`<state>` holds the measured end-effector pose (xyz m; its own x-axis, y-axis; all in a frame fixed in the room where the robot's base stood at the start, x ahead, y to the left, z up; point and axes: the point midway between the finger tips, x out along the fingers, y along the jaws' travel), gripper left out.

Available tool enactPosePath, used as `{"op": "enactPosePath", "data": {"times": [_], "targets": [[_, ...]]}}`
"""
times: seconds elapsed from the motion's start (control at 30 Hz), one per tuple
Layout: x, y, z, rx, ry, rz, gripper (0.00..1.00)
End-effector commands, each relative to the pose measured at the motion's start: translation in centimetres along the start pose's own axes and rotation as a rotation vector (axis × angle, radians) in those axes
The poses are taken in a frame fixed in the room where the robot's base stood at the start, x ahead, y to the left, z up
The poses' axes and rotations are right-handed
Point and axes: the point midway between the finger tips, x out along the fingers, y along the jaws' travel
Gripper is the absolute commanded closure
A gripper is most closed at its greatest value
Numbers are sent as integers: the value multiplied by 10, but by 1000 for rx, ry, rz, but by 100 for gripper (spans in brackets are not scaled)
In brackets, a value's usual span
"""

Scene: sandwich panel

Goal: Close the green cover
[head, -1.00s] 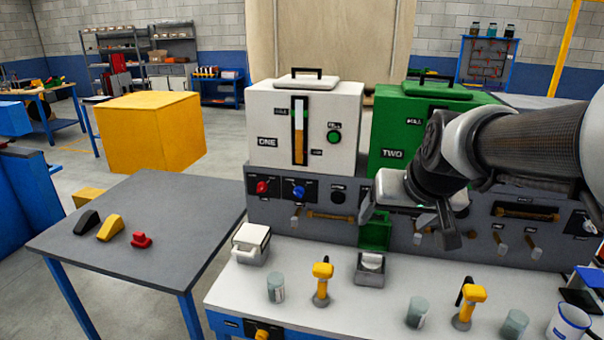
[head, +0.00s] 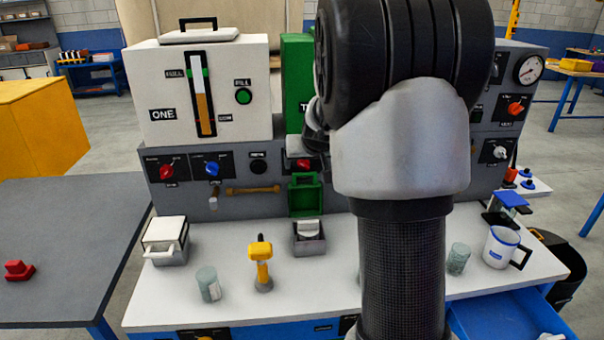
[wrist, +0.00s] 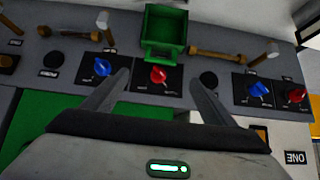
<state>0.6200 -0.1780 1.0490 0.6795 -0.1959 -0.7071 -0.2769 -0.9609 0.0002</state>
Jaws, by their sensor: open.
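In the head view my gripper is mostly hidden behind my arm.
The panel carries a blue knob (head: 212,169) and wooden-handled levers. On the white bench stand a yellow-handled tool (head: 261,262), a grey-green cylinder (head: 208,284), a white lidded box (head: 166,240) and a mug (head: 501,247). My arm hides the bench's middle right.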

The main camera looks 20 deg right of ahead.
Motion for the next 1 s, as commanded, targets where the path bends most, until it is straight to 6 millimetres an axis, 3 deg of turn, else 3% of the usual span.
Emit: {"op": "enactPosePath", "data": {"times": [0.2,0.5,0.93,1.0], "targets": [[51,1,2,2,-3,1,21],[96,0,1,1,-2,0,21],[105,0,0,0,0,0,21],[105,0,0,0,0,0,33]]}}
